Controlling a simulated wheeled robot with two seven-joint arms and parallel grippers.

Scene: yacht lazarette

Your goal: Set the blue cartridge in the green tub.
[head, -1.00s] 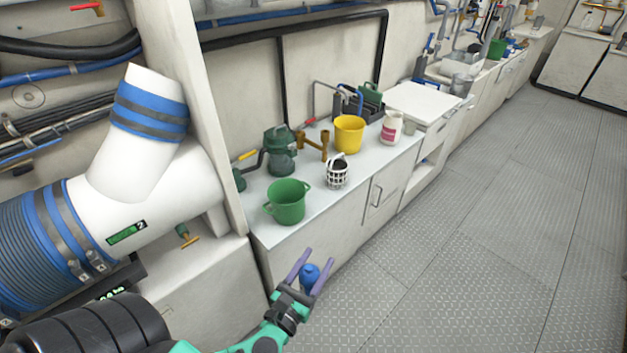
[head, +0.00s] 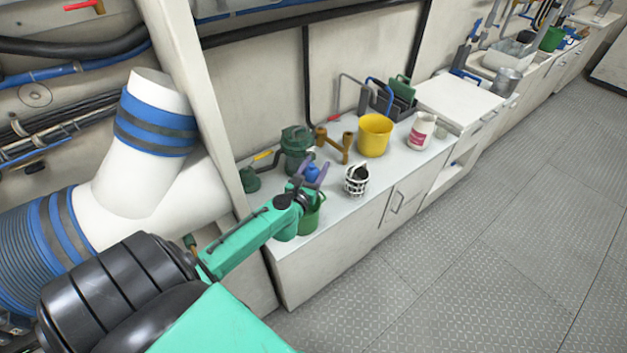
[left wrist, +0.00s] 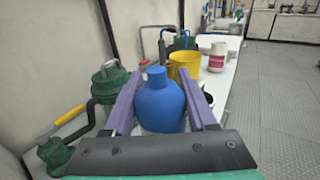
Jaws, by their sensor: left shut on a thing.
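The blue cartridge (left wrist: 160,103) is upright between the purple fingers of my left gripper (left wrist: 162,110) in the left wrist view, and the gripper is shut on it. In the head view the blue cartridge (head: 312,172) shows small between the fingers of my left gripper (head: 309,176), over the counter. The green tub (head: 311,218) stands on the counter below the gripper, partly hidden by my left arm. I cannot tell whether the cartridge is directly above the tub's opening. The tub's inside is hidden. My right gripper is not in view.
A yellow bucket (head: 375,136), a brown pipe fitting (head: 336,146) and a dark green strainer (head: 296,150) stand behind. A white jar (head: 421,131) is farther right. A wall post (head: 195,90) rises at left.

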